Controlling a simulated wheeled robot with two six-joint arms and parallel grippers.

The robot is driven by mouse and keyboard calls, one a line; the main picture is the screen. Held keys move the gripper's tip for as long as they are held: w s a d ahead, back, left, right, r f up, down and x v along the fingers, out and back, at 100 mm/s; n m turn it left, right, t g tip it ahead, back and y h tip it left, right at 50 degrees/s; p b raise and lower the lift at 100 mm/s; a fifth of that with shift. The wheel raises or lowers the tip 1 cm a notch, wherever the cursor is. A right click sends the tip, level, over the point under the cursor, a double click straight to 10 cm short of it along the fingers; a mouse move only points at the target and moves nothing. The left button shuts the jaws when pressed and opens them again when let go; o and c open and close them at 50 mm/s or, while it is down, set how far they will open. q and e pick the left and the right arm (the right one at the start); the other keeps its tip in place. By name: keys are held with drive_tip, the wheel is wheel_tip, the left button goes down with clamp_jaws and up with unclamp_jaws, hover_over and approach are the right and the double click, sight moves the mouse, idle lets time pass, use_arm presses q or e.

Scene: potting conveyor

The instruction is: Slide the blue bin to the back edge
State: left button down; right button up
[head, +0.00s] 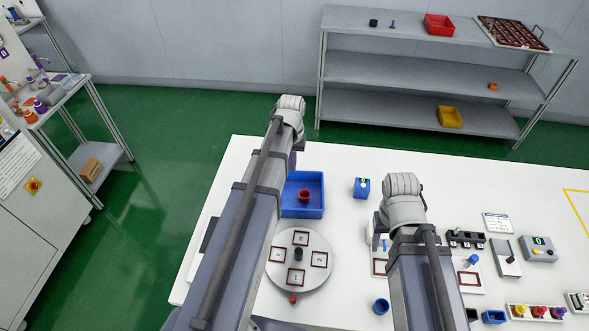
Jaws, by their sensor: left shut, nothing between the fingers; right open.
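The blue bin (312,213) stands on the white table, left of the middle, with a red cup (305,195) inside it. Its left side is hidden behind my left arm. The back edge of the table (340,144) lies beyond the bin, with a strip of bare table between. My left gripper (294,160) is shut and empty at the bin's far side, mostly hidden by its own arm; I cannot tell whether it touches the bin. My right gripper (375,236) is open, partly hidden by its wrist, over the table right of the bin.
A round grey turntable (275,272) with framed plates is in front of the bin. A small blue box (362,188) stands to the bin's right. A blue cup (381,306) is nearer the front. Trays and control boxes (538,249) fill the right side. A grey shelf (420,60) stands behind.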

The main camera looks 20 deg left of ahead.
use_arm(q)
drive_tip(key=b, duration=1.1)
approach(292, 193)
wheel_tip(292, 193, down, 5)
drive_tip(key=shift+d+f, duration=0.1)
drive_tip(key=shift+f, duration=0.1)
use_arm(e)
wheel_tip(292, 193, down, 11)
drive_tip(key=shift+r, duration=0.1)
use_arm(q)
drive_tip(key=w, duration=0.1)
drive_tip(key=w+p, duration=0.1)
drive_tip(key=w+r, duration=0.1)
drive_tip(key=shift+a, duration=0.35)
use_arm(e)
drive_tip(key=shift+r, duration=0.45)
use_arm(q)
drive_tip(key=shift+w+a, duration=0.1)
drive_tip(key=shift+w, duration=0.2)
drive_tip(key=w+a, duration=0.1)
drive_tip(key=w, duration=0.5)
drive_tip(key=w+a, duration=0.1)
drive_tip(key=w, duration=0.5)
drive_tip(key=w+a, duration=0.2)
drive_tip(key=w, duration=0.4)
drive_tip(key=shift+w+a, duration=0.1)
drive_tip(key=shift+w, duration=0.25)
drive_tip(key=shift+s, duration=0.1)
